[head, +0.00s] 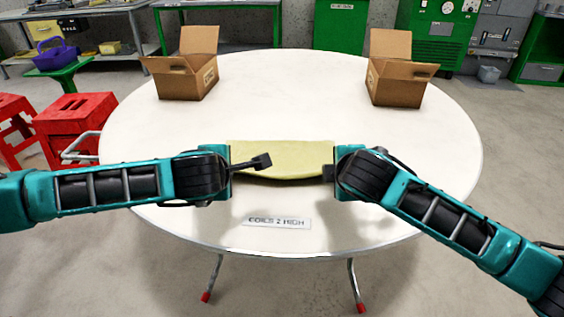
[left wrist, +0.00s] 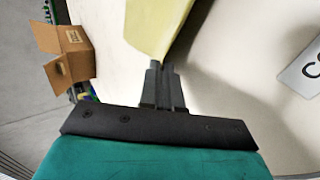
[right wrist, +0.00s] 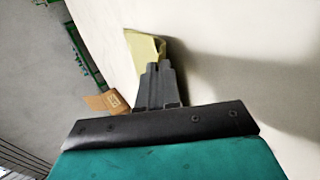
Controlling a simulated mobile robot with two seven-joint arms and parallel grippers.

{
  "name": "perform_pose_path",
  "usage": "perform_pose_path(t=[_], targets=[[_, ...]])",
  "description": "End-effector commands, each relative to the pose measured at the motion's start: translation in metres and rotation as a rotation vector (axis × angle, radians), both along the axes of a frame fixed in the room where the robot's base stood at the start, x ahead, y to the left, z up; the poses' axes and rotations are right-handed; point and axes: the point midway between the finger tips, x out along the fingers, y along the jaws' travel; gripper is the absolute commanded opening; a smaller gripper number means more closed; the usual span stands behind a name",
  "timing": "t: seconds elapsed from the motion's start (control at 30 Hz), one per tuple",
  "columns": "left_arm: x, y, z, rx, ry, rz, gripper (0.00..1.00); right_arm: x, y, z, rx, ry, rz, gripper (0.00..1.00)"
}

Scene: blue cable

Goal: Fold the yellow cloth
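The yellow cloth (head: 285,155) is stretched between my two grippers over the near middle of the round white table. Its near edge sags slightly, and a shadow below it suggests it is raised off the tabletop. My left gripper (head: 262,161) is at the cloth's left end, with a dark finger over its near left part. In the left wrist view its fingers (left wrist: 160,75) are together at the cloth's edge (left wrist: 158,25). My right gripper (head: 328,173) is at the right end; its fingers (right wrist: 158,75) look closed on the cloth (right wrist: 142,45). The fingertips are partly hidden by the cloth.
A label plate (head: 277,222) lies on the white table (head: 290,100) near its front edge. Two open cardboard boxes stand at the back left (head: 187,70) and back right (head: 398,72). The tabletop between boxes and cloth is clear. Red stools (head: 75,125) stand left of the table.

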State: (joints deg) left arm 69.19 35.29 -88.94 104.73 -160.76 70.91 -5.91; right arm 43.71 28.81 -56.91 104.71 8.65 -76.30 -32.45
Motion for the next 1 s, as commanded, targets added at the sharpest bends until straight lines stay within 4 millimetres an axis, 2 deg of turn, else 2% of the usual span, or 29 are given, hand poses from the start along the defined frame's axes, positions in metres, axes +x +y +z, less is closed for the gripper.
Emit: perform_pose_path(t=[0.13, 0.57, 0.6, 1.0], targets=[[-0.0008, 0.0007, -0.0073, 0.0, -0.033, -0.002, 0.0, -0.0014, 0.0004, -0.0076, 0.0, -0.032, 0.003, 0.0], [-0.0015, 0.0015, -0.0096, -0.003, -0.049, -0.001, 0.0, -0.0016, 0.0005, -0.0087, -0.001, -0.052, 0.004, 0.0], [-0.0015, 0.0015, -0.0096, -0.003, -0.049, -0.001, 0.06, -0.0016, 0.0005, -0.0087, -0.001, -0.051, 0.004, 0.05], [-0.0014, 0.0014, -0.0099, -0.003, -0.048, -0.001, 0.44, -0.0015, 0.0004, -0.0087, -0.002, -0.051, 0.003, 0.44]])
